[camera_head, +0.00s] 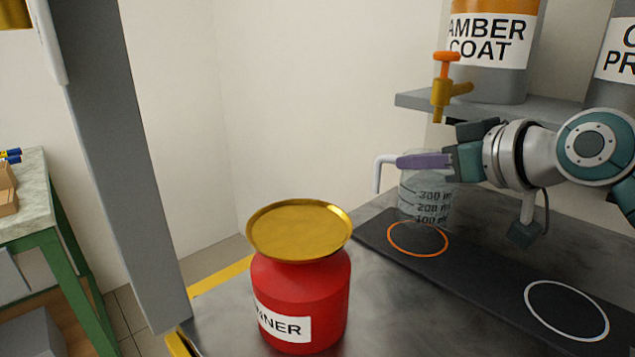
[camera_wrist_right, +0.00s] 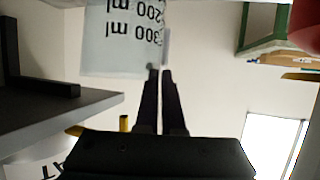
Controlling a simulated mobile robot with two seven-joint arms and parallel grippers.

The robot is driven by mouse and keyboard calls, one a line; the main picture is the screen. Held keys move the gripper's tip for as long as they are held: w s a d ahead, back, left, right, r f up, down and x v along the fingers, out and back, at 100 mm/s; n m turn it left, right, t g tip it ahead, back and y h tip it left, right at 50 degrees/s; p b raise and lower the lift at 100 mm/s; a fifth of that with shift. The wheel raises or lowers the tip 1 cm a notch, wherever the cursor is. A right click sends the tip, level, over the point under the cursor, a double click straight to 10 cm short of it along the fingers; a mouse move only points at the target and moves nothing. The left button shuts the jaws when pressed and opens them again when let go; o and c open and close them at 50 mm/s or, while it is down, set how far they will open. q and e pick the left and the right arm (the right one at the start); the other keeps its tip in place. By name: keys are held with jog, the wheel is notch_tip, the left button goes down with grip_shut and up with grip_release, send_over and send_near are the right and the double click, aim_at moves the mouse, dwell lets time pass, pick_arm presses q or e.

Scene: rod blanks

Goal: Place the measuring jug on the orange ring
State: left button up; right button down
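The clear measuring jug (camera_head: 427,203), with dark volume marks and a pale bent handle (camera_head: 378,174), is upright in the head view. The orange ring (camera_head: 391,240) lies on a dark strip, just below and slightly left of the jug. The jug's base appears a little above it, though the gap is hard to judge. My right gripper (camera_head: 401,162) reaches across the jug, its purple-looking fingers closed at the handle. In the wrist view the jug (camera_wrist_right: 115,45) shows upside down, beside the nearly closed fingertips (camera_wrist_right: 160,70). My left gripper is not in view.
A red jar (camera_head: 300,290) with a gold lid stands left of the dark strip (camera_head: 470,278). A white ring (camera_head: 567,310) marks the strip's right part. An orange-handled tap (camera_head: 447,88) and amber coat container (camera_head: 490,45) are above the jug, by a grey shelf (camera_head: 415,100).

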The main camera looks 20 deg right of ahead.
aim_at(412, 186)
notch_tip(412, 186, down, 4)
jog(key=shift+r+b, duration=0.15)
jog(key=shift+b, duration=0.5)
jog(key=shift+r, duration=0.1)
jog(key=c, duration=1.5)
grip_release()
jog(key=shift+f, duration=0.25)
jog(key=o, duration=0.5)
jog(key=shift+c, duration=0.2)
jog(key=shift+r, duration=0.1)
